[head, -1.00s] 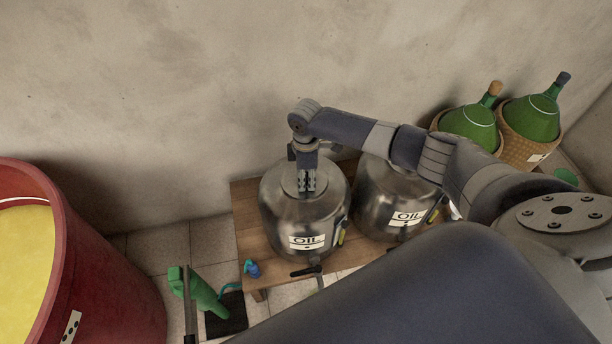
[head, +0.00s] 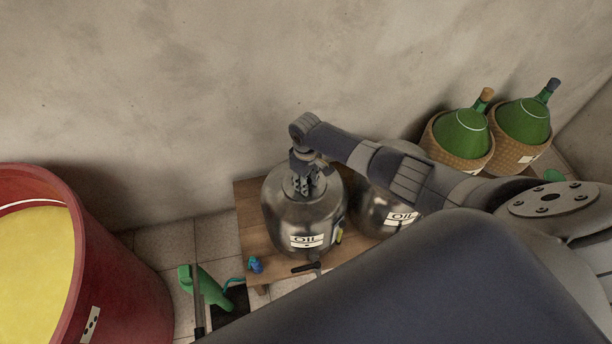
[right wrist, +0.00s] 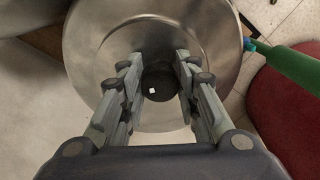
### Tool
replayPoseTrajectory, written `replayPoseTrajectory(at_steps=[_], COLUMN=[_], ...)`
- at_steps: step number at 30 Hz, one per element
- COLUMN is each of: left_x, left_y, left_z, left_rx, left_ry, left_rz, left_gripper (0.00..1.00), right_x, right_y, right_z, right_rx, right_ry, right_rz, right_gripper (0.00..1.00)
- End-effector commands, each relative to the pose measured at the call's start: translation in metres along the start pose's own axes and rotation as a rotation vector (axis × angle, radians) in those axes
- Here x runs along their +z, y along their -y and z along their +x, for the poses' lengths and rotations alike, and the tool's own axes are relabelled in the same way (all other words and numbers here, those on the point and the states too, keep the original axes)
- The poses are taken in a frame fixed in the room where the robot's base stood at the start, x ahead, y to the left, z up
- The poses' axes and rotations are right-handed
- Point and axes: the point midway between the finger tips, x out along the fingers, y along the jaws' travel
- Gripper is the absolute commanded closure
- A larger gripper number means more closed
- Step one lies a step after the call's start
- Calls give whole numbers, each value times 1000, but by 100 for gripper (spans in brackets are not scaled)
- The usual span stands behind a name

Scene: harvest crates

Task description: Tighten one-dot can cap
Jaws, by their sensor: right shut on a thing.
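The can with one dot on its OIL label (head: 307,241) is a shiny metal can on a low wooden stand. It is the left one of two cans. My right gripper (head: 303,188) points down over its top. In the right wrist view, its fingers (right wrist: 160,82) are shut on the can's dark round cap (right wrist: 161,88), which bears a small white mark. The cap sits at the middle of the can's top (right wrist: 225,60). In the head view the cap is hidden by the fingers. My left gripper is not in view.
A second OIL can (head: 376,210) stands close on the right, partly behind my right arm. The wooden stand (head: 250,215) holds both. A red tub (head: 120,290) with yellow contents stands left. Green bottles in baskets (head: 462,135) stand back right. The wall is behind.

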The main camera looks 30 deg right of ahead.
Motion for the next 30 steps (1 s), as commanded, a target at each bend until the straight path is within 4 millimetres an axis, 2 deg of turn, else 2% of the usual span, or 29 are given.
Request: replayPoseTrajectory(at_steps=[1,12,21,30], left_x=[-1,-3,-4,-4], left_y=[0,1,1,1], left_z=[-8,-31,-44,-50], left_rx=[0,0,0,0], left_ry=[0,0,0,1], left_rz=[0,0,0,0], left_gripper=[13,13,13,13], right_x=[-1,-2,-2,-3], right_y=[2,2,1,0], right_z=[-4,-4,-4,-3], right_rx=[-3,-3,-2,-1], right_ry=[-1,-2,-3,-5], right_rz=[46,397,657,830], right_gripper=[94,94,94,94])
